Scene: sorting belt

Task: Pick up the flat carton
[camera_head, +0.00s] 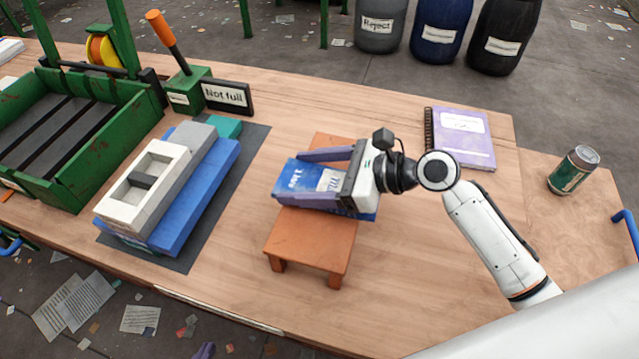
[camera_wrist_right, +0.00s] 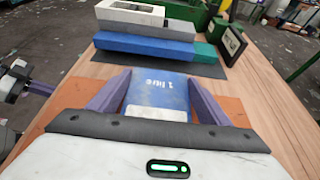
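The flat carton (camera_head: 330,181) is blue with a white label and lies on a small orange-brown stand (camera_head: 312,238). It also shows in the wrist view (camera_wrist_right: 157,92), with "1 litre" on its face. My right gripper (camera_head: 288,178) reaches over it from the right, with its purple fingers (camera_wrist_right: 159,80) wide apart, one along each long side. The fingers lie very close to the carton's edges; firm contact is not visible. The gripper body hides the carton's near end.
Left of the stand, grey and blue blocks (camera_head: 190,200) lie stacked on a dark mat. Beyond are a "Not full" sign (camera_head: 228,97) and a green tray (camera_head: 60,195). A purple notebook (camera_head: 462,138) and a can (camera_head: 573,170) are at right. The table front right of the stand is clear.

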